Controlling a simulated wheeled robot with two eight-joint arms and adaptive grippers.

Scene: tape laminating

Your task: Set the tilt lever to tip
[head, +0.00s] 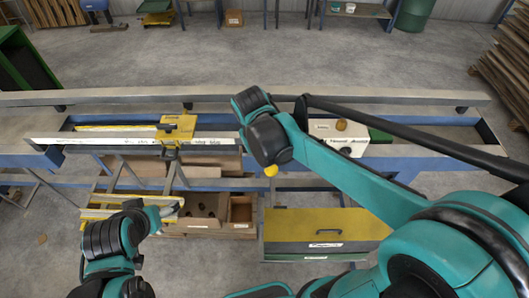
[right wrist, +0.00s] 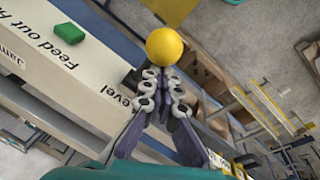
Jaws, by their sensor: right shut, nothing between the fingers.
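A yellow ball knob (right wrist: 172,45), which looks like the lever's end, shows just beyond the fingertips of my right gripper (right wrist: 164,76) in the right wrist view. The fingers are shut with nothing between them. I cannot tell whether they touch the knob. In the head view the knob (head: 271,170) shows just below my right wrist, which hides the lever's shaft. The white control box (right wrist: 75,75) beside the gripper bears printed words, among them "level" and "Feed out". My left gripper (head: 173,209) is at the lower left, away from the lever; its fingers are too small to read.
A green button (right wrist: 39,49) sits on the control box. A long blue-framed bench (head: 75,149) crosses the view, with a yellow clamp-like unit (head: 178,128) on it. Cardboard boxes (head: 205,208) and a yellow-topped chest (head: 328,226) stand below.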

